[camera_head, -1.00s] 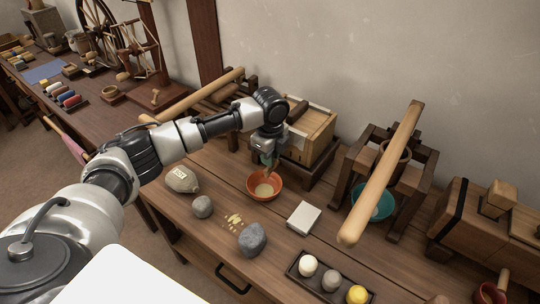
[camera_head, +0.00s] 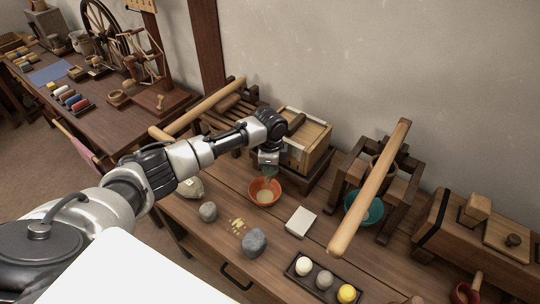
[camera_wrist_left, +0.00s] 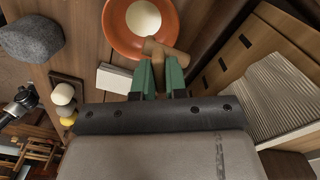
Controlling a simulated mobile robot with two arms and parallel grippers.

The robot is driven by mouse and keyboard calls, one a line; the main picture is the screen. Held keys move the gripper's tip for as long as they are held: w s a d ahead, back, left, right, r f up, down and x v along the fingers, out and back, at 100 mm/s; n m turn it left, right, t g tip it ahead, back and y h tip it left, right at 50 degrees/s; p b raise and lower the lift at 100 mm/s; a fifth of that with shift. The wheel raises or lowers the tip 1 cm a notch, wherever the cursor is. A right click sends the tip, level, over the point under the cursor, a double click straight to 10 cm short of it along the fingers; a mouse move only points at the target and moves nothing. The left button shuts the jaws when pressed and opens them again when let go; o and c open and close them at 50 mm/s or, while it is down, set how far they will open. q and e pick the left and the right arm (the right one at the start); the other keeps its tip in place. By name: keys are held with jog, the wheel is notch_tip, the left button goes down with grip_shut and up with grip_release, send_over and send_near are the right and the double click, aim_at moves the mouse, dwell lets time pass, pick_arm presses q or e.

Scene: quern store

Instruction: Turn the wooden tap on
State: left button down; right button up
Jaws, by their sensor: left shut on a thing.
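My left gripper (camera_head: 268,172) is low at the front of a wooden box (camera_head: 303,146) with a pale-lined top. In the left wrist view its green fingers (camera_wrist_left: 160,76) are shut on the wooden tap (camera_wrist_left: 155,48), a light brown peg whose end shows past the fingertips. The rest of the tap is hidden by the fingers, and I cannot tell how far it is turned. An orange bowl (camera_head: 265,191) with pale contents stands just below the tap; it also shows in the left wrist view (camera_wrist_left: 121,43). My right gripper is not in view.
A white block (camera_head: 300,222), grey stones (camera_head: 254,241) and yellow crumbs lie near the bowl. A tray of coloured balls (camera_head: 324,279) sits at the front. A wooden frame with a long pole (camera_head: 370,190) and a teal bowl (camera_head: 362,207) stands right.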

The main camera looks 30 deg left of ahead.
pick_arm(q)
jog(key=n+p, duration=0.6)
jog(key=shift+r, duration=0.25)
jog(key=n+p, duration=0.2)
jog(key=n, duration=0.1)
jog(key=shift+d+n, duration=0.1)
jog(key=shift+n, duration=0.3)
jog(key=shift+f+n+p, duration=0.15)
jog(key=shift+n+p, duration=0.7)
jog(key=shift+n, duration=0.25)
jog(key=c, duration=1.2)
grip_release()
jog(key=shift+o, duration=0.2)
notch_tip(320, 180, up, 11)
jog(key=shift+f, duration=0.15)
